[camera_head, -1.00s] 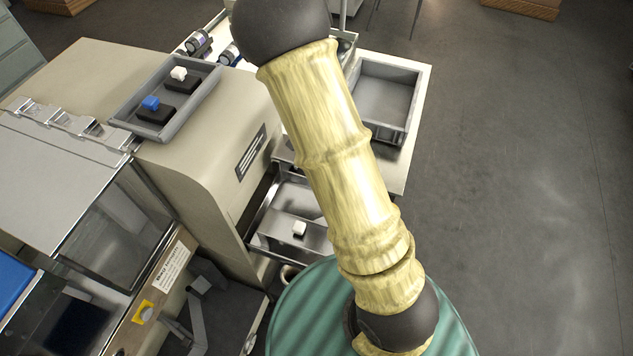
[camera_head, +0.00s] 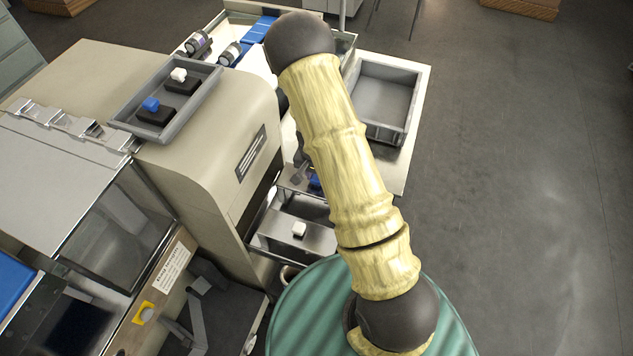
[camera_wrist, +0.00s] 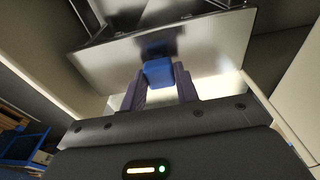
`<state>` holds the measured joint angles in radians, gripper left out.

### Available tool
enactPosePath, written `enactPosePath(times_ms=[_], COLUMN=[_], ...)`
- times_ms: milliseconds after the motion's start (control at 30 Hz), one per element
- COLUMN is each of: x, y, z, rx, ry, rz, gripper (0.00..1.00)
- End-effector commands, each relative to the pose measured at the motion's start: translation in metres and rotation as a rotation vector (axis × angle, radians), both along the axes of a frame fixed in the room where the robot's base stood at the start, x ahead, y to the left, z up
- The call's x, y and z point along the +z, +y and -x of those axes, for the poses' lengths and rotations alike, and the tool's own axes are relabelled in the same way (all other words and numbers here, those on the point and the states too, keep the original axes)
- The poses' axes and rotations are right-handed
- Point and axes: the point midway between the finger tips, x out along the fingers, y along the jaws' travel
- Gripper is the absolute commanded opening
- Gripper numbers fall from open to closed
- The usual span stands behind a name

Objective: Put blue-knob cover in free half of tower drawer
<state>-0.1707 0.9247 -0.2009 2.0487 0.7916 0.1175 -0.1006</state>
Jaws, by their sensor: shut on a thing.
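My gripper (camera_wrist: 163,88) is shut on the blue knob (camera_wrist: 158,73) of a shiny metal cover (camera_wrist: 215,45). In the head view the blue knob (camera_head: 315,181) shows just left of my arm, with part of the metal plate beside it; my arm hides the rest. The open tower drawer (camera_head: 262,243) lies below and in front of the held cover. A metal cover with a white knob (camera_head: 299,230) occupies its near half. The half behind looks empty, partly hidden by the held cover and arm. I cannot tell the gap between cover and drawer.
The beige machine housing (camera_head: 215,150) stands close left of the drawer. On it a grey tray (camera_head: 130,125) holds black blocks with blue and white knobs. A grey bin (camera_head: 385,95) sits on the white table behind. A green round top (camera_head: 300,310) is in front. Open floor lies right.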

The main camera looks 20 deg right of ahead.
Motion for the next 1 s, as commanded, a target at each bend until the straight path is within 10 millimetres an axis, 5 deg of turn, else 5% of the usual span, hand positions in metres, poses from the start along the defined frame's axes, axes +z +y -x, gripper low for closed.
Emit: enactPosePath(times_ms=[367,767,800,900,1000], x=[-0.034,-0.04,-0.04,-0.04,-0.04], y=[0.0,0.0,0.0,0.0,0.0], z=[0.0,0.0,0.0,0.0,0.0], rx=[-0.001,-0.001,-0.001,-0.001,-0.001], ry=[0.002,-0.001,0.001,0.001,0.001], rz=[-0.001,0.0,-0.001,-0.001,-0.001], gripper=[0.0,0.0,0.34,0.52,0.52])
